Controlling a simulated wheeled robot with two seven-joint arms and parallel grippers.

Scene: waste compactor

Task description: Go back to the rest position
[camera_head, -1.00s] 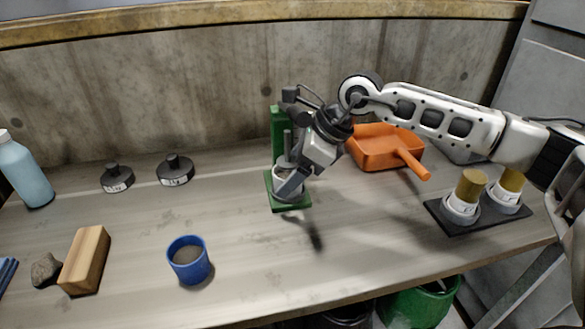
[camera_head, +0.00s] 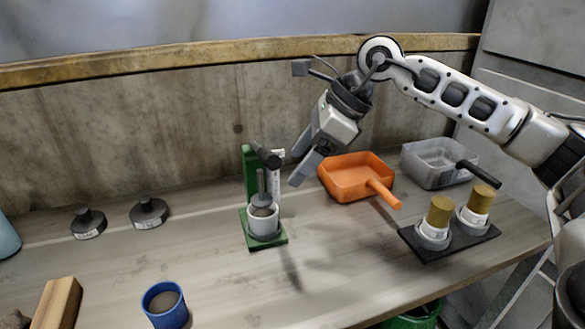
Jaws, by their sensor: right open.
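My right gripper (camera_head: 306,168) is open and empty. It hangs in the air to the right of the green press (camera_head: 250,172) and above the bench, apart from both. The press stands upright with a dark lever handle at its top. A white cup (camera_head: 263,222) with dark material in it sits on the press's green base, under the plunger. My left gripper is not in view.
An orange scoop pan (camera_head: 352,180) and a clear scoop pan (camera_head: 432,160) lie behind a black tray (camera_head: 462,246) holding two white cups with yellow-brown tops. Two dark weights (camera_head: 88,222), a blue cup (camera_head: 165,306) and a wooden block (camera_head: 58,303) are on the left.

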